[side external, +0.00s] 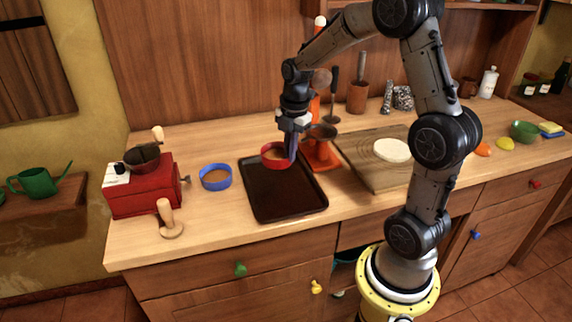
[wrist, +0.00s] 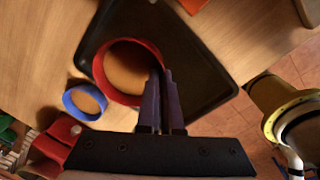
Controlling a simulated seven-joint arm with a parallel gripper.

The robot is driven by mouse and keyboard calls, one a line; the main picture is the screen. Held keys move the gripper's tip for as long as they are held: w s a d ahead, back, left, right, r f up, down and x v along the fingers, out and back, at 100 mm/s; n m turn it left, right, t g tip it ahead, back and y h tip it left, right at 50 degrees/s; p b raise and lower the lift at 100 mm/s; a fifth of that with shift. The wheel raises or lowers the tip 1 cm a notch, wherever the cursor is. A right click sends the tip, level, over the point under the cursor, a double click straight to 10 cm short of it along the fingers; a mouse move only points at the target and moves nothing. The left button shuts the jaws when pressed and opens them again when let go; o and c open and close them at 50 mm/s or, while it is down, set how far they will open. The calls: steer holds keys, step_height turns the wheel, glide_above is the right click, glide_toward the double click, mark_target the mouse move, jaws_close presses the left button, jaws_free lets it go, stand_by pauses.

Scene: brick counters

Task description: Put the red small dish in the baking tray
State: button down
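The red small dish (side external: 274,166) is a shallow round dish with a tan inside. In the side view it is at the back left end of the dark baking tray (side external: 287,195), over its edge. In the wrist view the dish (wrist: 113,94) covers part of the tray (wrist: 203,78) and looks larger than the blue dish, so it seems raised. My gripper (side external: 292,155) points down at the dish's right side. In the wrist view its fingers (wrist: 163,75) are close together with the dish's rim between them. Whether the dish touches the tray is unclear.
A blue dish (side external: 216,178) stands left of the tray. A red coffee grinder (side external: 145,190) and a wooden-handled tamper (side external: 169,222) are farther left. An orange stand (side external: 322,157) and a wooden board (side external: 378,172) with a white round piece (side external: 392,150) are close on the right.

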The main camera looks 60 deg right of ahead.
mark_target(286, 165)
steer(key=shift+w+d+f, duration=0.2)
steer(key=shift+w+f, duration=0.2)
steer(key=shift+f, duration=0.15)
steer(key=shift+w+d+f, duration=0.1)
steer(key=shift+w+f, duration=0.1)
steer(key=shift+f, duration=0.8)
steer(key=shift+w+d+f, duration=0.1)
steer(key=shift+w+f, duration=0.05)
steer(key=shift+f, duration=0.85)
steer(key=shift+f, duration=0.1)
steer(key=c, duration=1.1)
jaws_free()
